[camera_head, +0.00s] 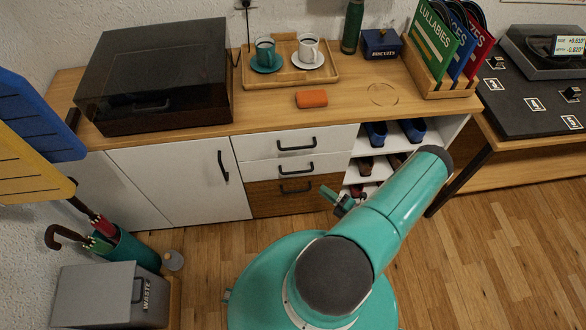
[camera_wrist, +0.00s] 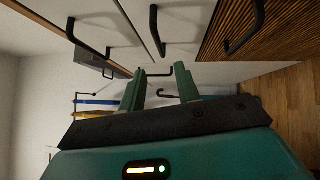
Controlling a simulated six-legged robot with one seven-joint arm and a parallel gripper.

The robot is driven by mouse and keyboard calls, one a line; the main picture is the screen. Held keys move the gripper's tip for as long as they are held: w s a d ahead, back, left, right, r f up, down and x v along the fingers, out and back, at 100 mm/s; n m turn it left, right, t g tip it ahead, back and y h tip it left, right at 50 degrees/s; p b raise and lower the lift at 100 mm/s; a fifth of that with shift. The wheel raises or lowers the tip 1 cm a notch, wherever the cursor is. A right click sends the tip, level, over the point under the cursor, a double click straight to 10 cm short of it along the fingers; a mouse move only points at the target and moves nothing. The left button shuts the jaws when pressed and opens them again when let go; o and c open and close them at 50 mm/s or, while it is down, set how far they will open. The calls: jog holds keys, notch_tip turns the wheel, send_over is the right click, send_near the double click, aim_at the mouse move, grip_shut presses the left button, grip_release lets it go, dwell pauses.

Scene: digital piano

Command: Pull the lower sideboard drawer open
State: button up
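The lower sideboard drawer (camera_head: 270,204) has a brown wooden front and a dark bar handle (camera_head: 296,189). It looks shut, below two white drawers. In the wrist view, which is turned sideways, its slatted front (camera_wrist: 220,38) and handle (camera_wrist: 246,28) are at the upper right. My gripper (camera_head: 335,197) is in front of the sideboard, just right of the drawer handle in the head view. In the wrist view, the two green fingers of my gripper (camera_wrist: 160,68) stand apart with nothing held between them. The handle lies beyond the fingers and off to their right, not between them.
The upper white drawer (camera_head: 258,146) and middle white drawer (camera_head: 260,168) have similar handles. A white cabinet door (camera_head: 170,180) is at left, and shoe shelves (camera_head: 362,148) are at right. A waste bin (camera_head: 110,295) and umbrella stand (camera_head: 133,250) stand at lower left. Wooden floor (camera_head: 480,260) is clear at right.

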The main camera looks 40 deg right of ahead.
aim_at(298, 172)
jog(key=x, duration=1.3)
jog(key=shift+r, duration=0.1)
grip_shut()
